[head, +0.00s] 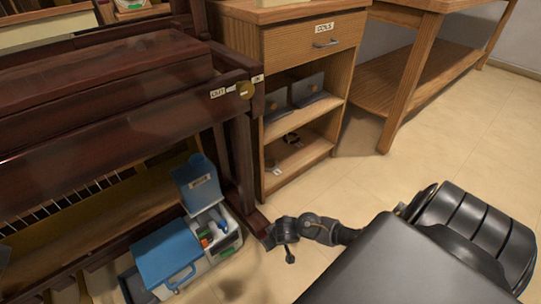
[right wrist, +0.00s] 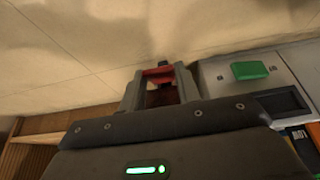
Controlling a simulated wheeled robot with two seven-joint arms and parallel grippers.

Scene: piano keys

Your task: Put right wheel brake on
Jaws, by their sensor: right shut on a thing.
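The dark red-brown piano (head: 90,120) fills the left of the head view, with its right front leg and foot running down to the floor. My right gripper (head: 270,238) is low at the end of that foot, reaching in from the right. In the right wrist view my right gripper (right wrist: 160,84) is shut on a small red part (right wrist: 158,72), which may be the wheel brake lever. A dark piece shows just beyond it. The wheel itself is not clearly visible, and I cannot tell the brake's position. My left gripper is not in view.
A blue and white toolbox (head: 168,257) stands open left of the foot; its light case with a green button (right wrist: 250,70) is close right of my fingers in the wrist view. A wooden cabinet (head: 296,42) stands behind. Tiled floor (head: 370,190) is clear to the right.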

